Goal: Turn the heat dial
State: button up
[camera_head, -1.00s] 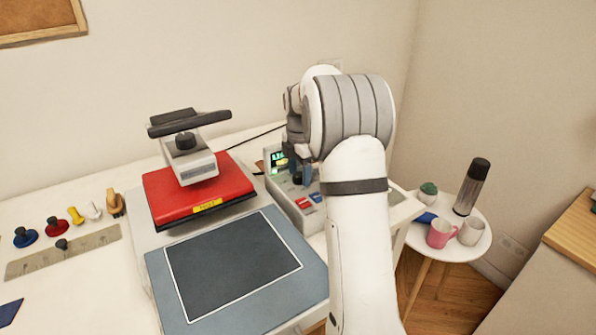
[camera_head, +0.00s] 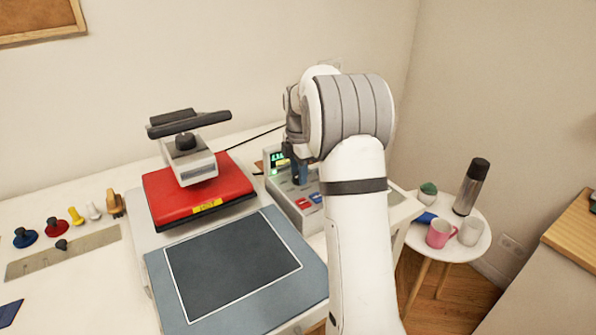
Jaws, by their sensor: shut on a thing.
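The control box (camera_head: 283,190) stands right of the heat press, with a green lit display (camera_head: 276,158) and red and blue buttons on its sloped face. The heat dial (camera_head: 296,179) is a small dark knob on this face, mostly hidden by my gripper. My gripper (camera_head: 297,172) points down over the box and is shut on the dial. My arm covers the right part of the box.
The heat press has a raised red upper plate (camera_head: 185,195) and a dark lower platen (camera_head: 228,268). A round side table (camera_head: 470,248) at right holds mugs and a flask.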

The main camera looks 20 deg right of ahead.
jog(key=m+p, duration=0.1)
jog(key=m, duration=0.4)
jog(key=shift+m, duration=0.4)
jog(key=m, duration=0.5)
jog(key=shift+m+p, duration=0.3)
jog(key=shift+p, duration=0.05)
jog(key=m, duration=1.1)
jog(key=shift+p, duration=0.4)
jog(key=shift+m, duration=0.3)
jog(key=o, duration=1)
